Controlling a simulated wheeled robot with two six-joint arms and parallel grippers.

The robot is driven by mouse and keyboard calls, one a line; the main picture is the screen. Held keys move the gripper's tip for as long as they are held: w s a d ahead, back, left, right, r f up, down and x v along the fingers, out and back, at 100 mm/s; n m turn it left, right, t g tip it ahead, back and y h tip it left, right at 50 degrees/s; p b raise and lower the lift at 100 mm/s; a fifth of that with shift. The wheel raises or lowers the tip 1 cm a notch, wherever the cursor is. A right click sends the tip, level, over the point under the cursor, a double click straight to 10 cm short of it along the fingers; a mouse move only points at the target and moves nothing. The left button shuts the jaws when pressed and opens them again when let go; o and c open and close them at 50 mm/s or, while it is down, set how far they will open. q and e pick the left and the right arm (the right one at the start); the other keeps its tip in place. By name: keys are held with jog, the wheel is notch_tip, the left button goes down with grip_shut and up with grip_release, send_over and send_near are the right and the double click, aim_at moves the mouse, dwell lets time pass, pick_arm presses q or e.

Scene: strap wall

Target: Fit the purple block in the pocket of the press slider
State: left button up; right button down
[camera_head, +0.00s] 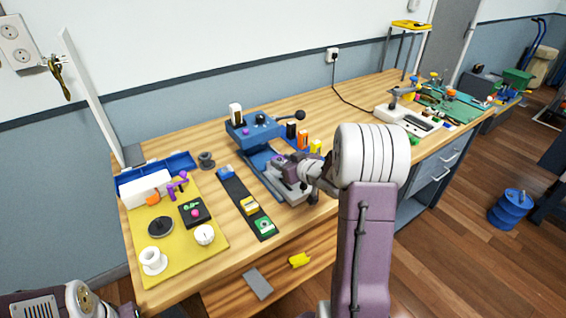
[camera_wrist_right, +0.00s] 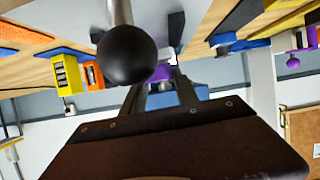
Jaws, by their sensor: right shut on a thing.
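The blue press (camera_head: 254,131) stands at the middle of the bench, with a lever ending in a black ball knob (camera_head: 299,116). A blue slide bed (camera_head: 262,167) runs from it toward the front. My right gripper (camera_head: 287,168) is over the front part of this bed and hides much of it. In the right wrist view it is shut on the purple block (camera_wrist_right: 161,73), which shows between the fingertips. A black ball knob (camera_wrist_right: 126,55) looms close to that camera and covers part of the view. I cannot make out the slider's pocket. My left gripper is out of view.
A dark strip (camera_head: 236,191) with small coloured parts lies left of the bed. A yellow mat (camera_head: 180,249) holds a mug, discs and blocks. Black, orange and yellow blocks (camera_head: 302,138) stand right of the press. Bare wood lies toward the back right.

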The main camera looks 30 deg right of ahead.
jog(key=shift+f+b, duration=0.35)
jog(key=shift+f, duration=0.3)
jog(key=c, duration=0.9)
grip_release()
jog(key=shift+r, duration=0.1)
jog(key=shift+r, duration=0.15)
jog(key=shift+r+p, duration=0.65)
jog(key=p+v, duration=0.2)
jog(key=v, duration=1)
jog(key=shift+f, duration=0.2)
